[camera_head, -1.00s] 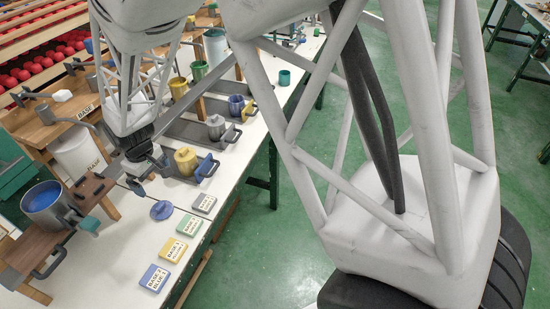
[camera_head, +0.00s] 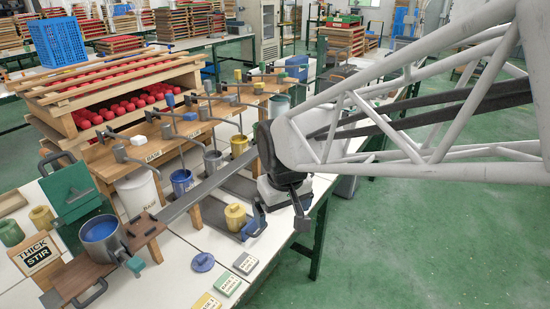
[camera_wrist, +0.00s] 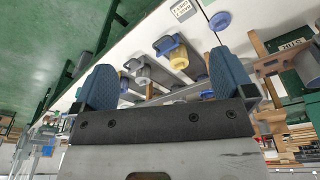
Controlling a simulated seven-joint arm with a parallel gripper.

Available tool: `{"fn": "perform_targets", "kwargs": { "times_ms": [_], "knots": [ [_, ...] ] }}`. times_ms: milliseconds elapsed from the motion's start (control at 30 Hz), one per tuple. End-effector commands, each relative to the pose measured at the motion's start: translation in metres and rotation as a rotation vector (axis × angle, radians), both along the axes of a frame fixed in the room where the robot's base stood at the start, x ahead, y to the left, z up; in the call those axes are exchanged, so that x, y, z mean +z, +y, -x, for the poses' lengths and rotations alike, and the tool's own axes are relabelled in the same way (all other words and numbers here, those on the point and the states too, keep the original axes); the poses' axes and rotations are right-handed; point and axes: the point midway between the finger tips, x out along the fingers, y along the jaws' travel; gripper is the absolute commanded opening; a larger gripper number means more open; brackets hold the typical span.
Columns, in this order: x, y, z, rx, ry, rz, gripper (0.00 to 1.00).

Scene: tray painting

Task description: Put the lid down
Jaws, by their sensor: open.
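A round blue lid with a small knob (camera_head: 203,262) lies flat on the white table, in front of the wooden stand with the blue paint pot. It also shows near the top of the wrist view (camera_wrist: 220,20). A pot of blue paint (camera_head: 100,230) stands open on the stand. In the wrist view my gripper (camera_wrist: 163,78) is open, its two blue fingers wide apart with nothing held between them. The lid is clear of the fingers. In the head view my wrist is over the table's right edge, right of the yellow pot, and the fingertips are hard to make out.
A yellow pot (camera_head: 236,217) stands on a dark base right of the lid. Labelled blocks, green (camera_head: 228,284) and grey (camera_head: 246,263), lie near the table's front edge. A "THICK STIR" sign (camera_head: 37,253) stands at left. A wooden rack of red items (camera_head: 120,100) is behind.

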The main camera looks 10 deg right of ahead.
Motion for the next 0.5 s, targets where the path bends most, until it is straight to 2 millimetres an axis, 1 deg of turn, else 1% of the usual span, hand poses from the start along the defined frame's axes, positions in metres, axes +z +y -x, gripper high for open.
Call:
{"fn": "perform_targets", "kwargs": {
  "times_ms": [33, 200, 400, 500],
  "knots": [
    [0.007, -0.009, 0.012, -0.028, -0.010, -0.003, 1.00],
    [0.021, -0.034, 0.051, -0.115, -0.036, -0.011, 1.00],
    [0.030, -0.055, 0.093, -0.209, -0.062, -0.019, 1.00],
    [0.031, -0.062, 0.109, -0.243, -0.070, -0.022, 1.00]
  ]
}}
